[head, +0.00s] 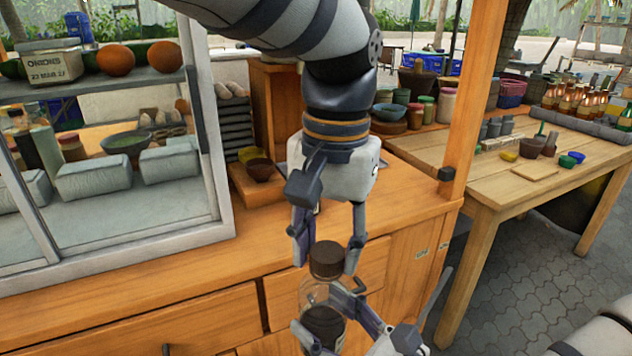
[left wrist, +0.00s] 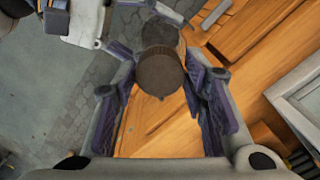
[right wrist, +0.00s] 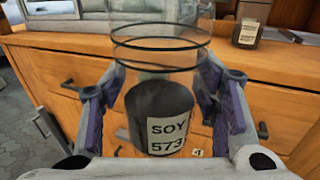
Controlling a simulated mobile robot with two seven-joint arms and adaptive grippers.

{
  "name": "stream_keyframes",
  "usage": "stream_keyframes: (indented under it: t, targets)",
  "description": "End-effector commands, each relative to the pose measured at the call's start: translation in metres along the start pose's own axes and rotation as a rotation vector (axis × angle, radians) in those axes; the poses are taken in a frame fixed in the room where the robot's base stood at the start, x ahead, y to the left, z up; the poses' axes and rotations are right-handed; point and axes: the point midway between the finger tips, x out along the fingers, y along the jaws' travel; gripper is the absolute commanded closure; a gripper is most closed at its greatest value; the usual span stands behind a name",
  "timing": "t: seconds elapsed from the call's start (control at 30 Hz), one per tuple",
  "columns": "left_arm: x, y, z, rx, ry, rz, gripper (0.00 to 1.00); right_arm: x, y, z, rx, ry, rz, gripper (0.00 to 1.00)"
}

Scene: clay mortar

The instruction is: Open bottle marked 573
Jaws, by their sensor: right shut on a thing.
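The bottle marked 573 (right wrist: 168,110) is clear glass with dark contents and a label reading SOY 573 in the right wrist view. In the head view the bottle (head: 314,291) stands upright in front of the counter's drawers, held off any surface. My right gripper (head: 338,325) is shut on its lower body. Its brown cap (head: 327,260) is on. My left gripper (head: 326,266) points down from above, with its fingers on either side of the cap. In the left wrist view the cap (left wrist: 161,73) sits between the open fingers, with gaps showing beside it.
The wooden counter (head: 250,258) with drawers is just behind the bottle. A glass display case (head: 110,200) stands on its left. A dark jar (right wrist: 248,24) with a label sits on the counter. A wooden table (head: 500,185) with bowls and bottles is at the right.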

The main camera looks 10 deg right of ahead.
Motion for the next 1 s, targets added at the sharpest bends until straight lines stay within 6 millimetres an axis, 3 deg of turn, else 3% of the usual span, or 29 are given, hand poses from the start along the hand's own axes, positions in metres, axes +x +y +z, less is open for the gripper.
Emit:
stream_keyframes:
  t: [0.33, 0.53, 0.7, 0.77, 1.0]
  targets:
    - [-0.002, 0.001, 0.0, 0.004, -0.001, -0.002, 0.44, 0.0, 0.0, 0.001, 0.0, -0.001, 0.0, 1.0]
    - [-0.035, 0.001, 0.0, 0.004, 0.003, -0.002, 0.44, 0.0, 0.0, 0.001, 0.0, -0.002, 0.0, 1.0]
    - [-0.047, 0.002, 0.001, 0.028, -0.001, -0.003, 0.46, 0.0, 0.0, 0.001, -0.001, -0.002, 0.0, 1.0]
    - [-0.048, 0.004, 0.002, 0.126, -0.009, 0.001, 0.46, 0.0, 0.0, 0.001, -0.001, -0.002, 0.0, 1.0]
    - [-0.069, 0.006, 0.004, 0.876, -0.013, 0.01, 0.46, 0.0, 0.0, 0.001, 0.0, -0.002, 0.0, 1.0]
